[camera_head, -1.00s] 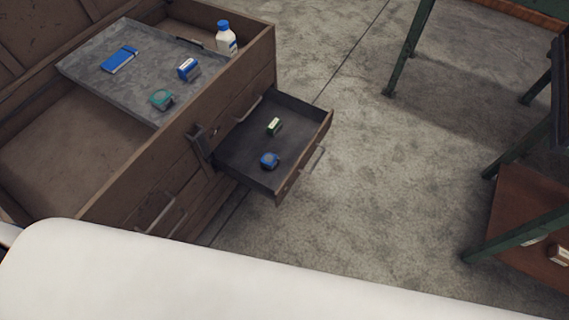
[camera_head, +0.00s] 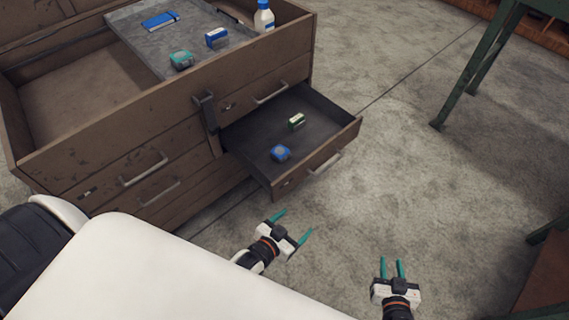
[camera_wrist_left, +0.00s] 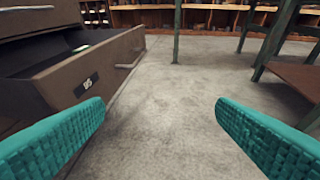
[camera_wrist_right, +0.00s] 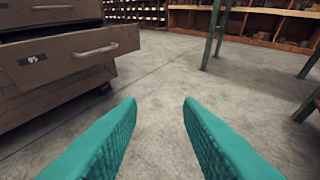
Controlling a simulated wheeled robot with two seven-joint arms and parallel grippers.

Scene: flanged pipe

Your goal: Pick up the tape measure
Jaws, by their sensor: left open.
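A blue tape measure (camera_head: 280,153) lies in the open drawer (camera_head: 252,137), towards its front. A similar teal tape measure (camera_head: 181,60) sits on the grey tray on top of the cabinet. My left gripper (camera_head: 293,225) is open and empty, in front of and below the drawer; its wide-spread fingers show in the left wrist view (camera_wrist_left: 160,100). My right gripper (camera_head: 391,262) is empty with its fingers apart, further right over the floor; they also show in the right wrist view (camera_wrist_right: 160,99). Neither wrist view shows a tape measure.
A green-and-white box (camera_head: 296,121) lies behind the blue tape measure. A blue notebook (camera_head: 161,20), a blue box (camera_head: 216,38) and a white bottle (camera_head: 264,17) are on the cabinet (camera_head: 150,135). A green-legged table (camera_head: 484,60) stands right; the floor between is clear.

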